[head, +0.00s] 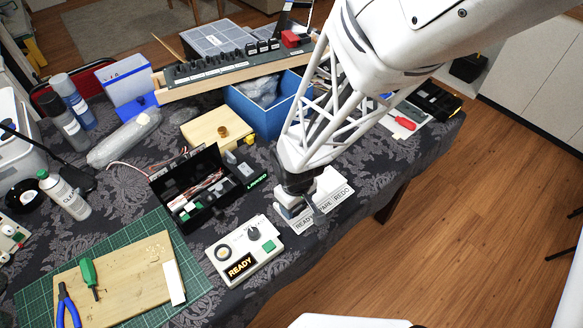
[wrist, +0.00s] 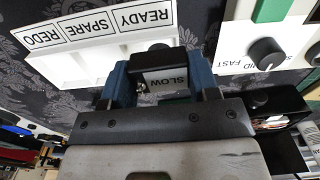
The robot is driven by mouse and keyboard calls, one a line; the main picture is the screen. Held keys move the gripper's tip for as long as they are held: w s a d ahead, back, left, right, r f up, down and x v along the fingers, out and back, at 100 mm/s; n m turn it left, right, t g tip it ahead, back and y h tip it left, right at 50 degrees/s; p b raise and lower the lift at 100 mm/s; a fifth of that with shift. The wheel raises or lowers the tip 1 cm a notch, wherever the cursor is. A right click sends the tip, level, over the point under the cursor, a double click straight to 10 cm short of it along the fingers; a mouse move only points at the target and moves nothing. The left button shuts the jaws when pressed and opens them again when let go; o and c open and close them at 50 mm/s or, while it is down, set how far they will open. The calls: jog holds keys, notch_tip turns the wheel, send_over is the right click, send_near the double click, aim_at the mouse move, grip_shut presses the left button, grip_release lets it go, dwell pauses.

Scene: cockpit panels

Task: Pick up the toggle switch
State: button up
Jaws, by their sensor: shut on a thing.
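In the head view my gripper (head: 293,208) is low at the holder's left end (head: 328,186), and the switch is mostly hidden by the fingers.
A white control box (head: 232,247) with a knob and READY label stands to the left of my gripper. An open black case (head: 190,205) with parts lies behind it. A blue bin (head: 240,108) and a long switch panel (head: 220,66) are farther back. The table edge is close on the right.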

jog(key=shift+s+d+r, duration=0.1)
jog(key=shift+s+d, duration=0.25)
jog(key=shift+s, duration=0.3)
jog(key=shift+s+d+r, duration=0.1)
jog(key=shift+s+d, duration=0.25)
jog(key=shift+s, duration=0.3)
jog(key=shift+a, duration=0.1)
jog(key=shift+s+a+r+n, duration=0.15)
jog(key=shift+a+r+n, duration=0.05)
jog(key=shift+a, duration=0.45)
jog(key=shift+s+a+r+n, duration=0.15)
jog(key=shift+a+r+n, duration=0.05)
jog(key=shift+a, duration=0.45)
jog(key=s+a+n, duration=0.1)
jog(key=a, duration=0.1)
jog(key=s+a+r, duration=0.1)
jog(key=a, duration=0.2)
jog(key=s+a+r+n, duration=0.1)
jog(key=a, duration=0.2)
jog(key=shift+s+a+r+n, duration=0.2)
jog(key=shift+s+r+n, duration=0.05)
jog(key=shift+s+n, duration=0.1)
jog(key=s+a+r+n, duration=0.1)
jog(key=s+a+n, duration=0.1)
jog(key=s+a, duration=0.4)
jog(key=shift+a+r, duration=0.4)
jog(key=shift+a, duration=0.4)
jog(key=shift+f+n, duration=0.25)
jog(key=shift+f, duration=2.35)
